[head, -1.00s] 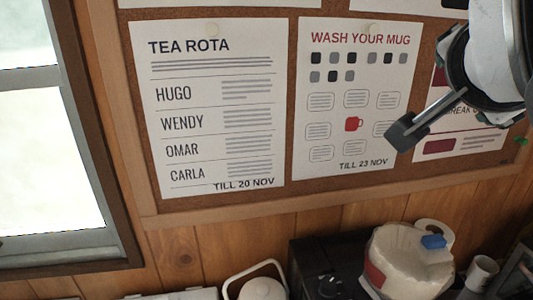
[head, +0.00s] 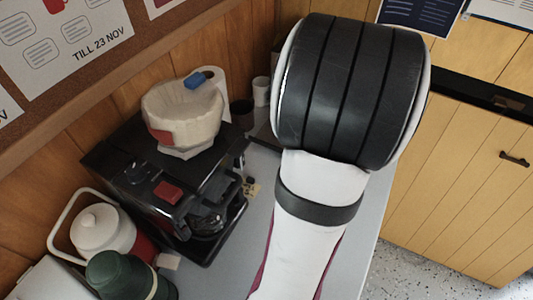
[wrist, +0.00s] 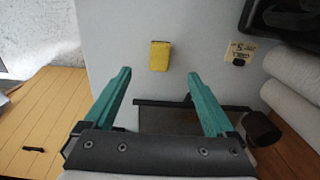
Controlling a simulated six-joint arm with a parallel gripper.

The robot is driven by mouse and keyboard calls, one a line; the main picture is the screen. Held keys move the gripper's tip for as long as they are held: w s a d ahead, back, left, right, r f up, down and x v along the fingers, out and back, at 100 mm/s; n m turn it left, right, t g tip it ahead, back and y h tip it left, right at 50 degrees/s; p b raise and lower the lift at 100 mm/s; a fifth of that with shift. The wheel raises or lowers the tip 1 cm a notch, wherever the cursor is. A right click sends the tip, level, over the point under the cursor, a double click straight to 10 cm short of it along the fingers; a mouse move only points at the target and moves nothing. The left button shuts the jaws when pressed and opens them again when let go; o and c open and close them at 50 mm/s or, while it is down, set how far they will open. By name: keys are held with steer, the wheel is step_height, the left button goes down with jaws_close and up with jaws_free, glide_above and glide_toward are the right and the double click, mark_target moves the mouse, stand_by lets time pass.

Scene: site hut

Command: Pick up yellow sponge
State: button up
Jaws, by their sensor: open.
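The yellow sponge (wrist: 160,56) is a small block lying on the pale grey worktop (wrist: 205,40) in the wrist view. My gripper (wrist: 158,74) shows two teal fingers spread wide apart, with nothing between them. The sponge appears beyond the fingertips, roughly centred between them and apart from both. In the head view my arm covers the middle of the picture, and neither the sponge nor my fingertips can be seen there.
A black coffee machine (head: 120,167) stands left on the worktop (head: 258,215) with paper filters (head: 183,118) on top. A white kettle-like pot (head: 100,228) and a green flask (head: 118,277) are nearby. A small label (wrist: 238,52) lies right of the sponge.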

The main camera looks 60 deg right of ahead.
step_height(320, 180, down, 14)
steer(key=shift+w+f, duration=0.1)
steer(key=shift+f, duration=0.05)
steer(key=c, duration=1.4)
